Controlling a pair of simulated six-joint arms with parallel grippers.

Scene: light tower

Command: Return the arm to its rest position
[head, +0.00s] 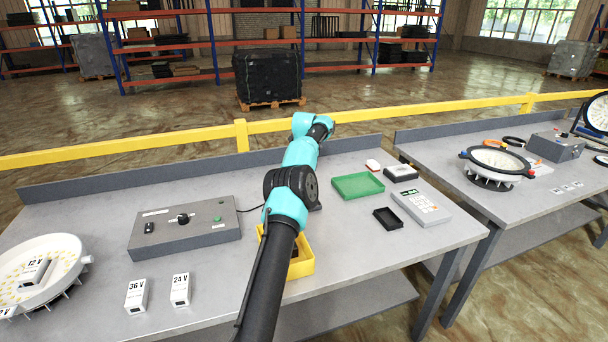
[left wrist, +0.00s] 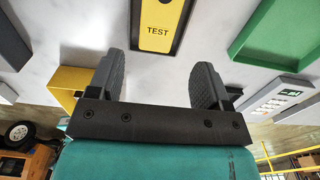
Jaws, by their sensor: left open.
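My left arm, with teal joints and a black link, rises from the bottom middle of the head view over the table (head: 90,215). Its gripper is hidden behind the arm there. In the left wrist view, my left gripper (left wrist: 160,65) has its two grey fingers spread apart with nothing between them. A yellow and black device marked TEST (left wrist: 158,30) lies beyond the fingertips on the table surface. My right gripper does not show.
A yellow bin (head: 306,268) stands beside the arm. A grey control box (head: 160,237) is left; a green tray (head: 358,186), black tray (head: 388,218) and keypad device (head: 422,207) are right. White 36 V (head: 136,296) and 24 V (head: 180,290) boxes stand front left.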

